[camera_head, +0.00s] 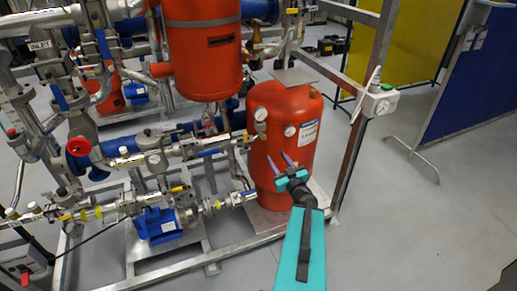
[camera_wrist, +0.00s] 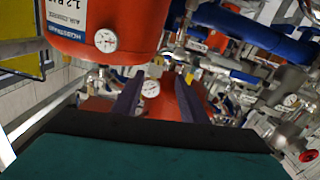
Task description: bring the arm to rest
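My gripper (camera_head: 290,168) is in the lower middle of the head view, in front of the red tank (camera_head: 285,140). Its two purple fingers stand apart with nothing between them. In the wrist view the fingers of my gripper (camera_wrist: 158,100) are also spread and empty. Behind them show the red tank (camera_wrist: 110,20), upside down, and its gauges. My teal arm reaches up from the bottom edge of the head view. I cannot tell how far the fingertips are from the tank.
The metal skid frame with pipes, valves and a blue pump (camera_head: 158,225) fills the left. A second red vessel (camera_head: 203,50) hangs above. Yellow and blue panels (camera_head: 478,75) stand at right. The grey floor (camera_head: 405,225) at right is clear.

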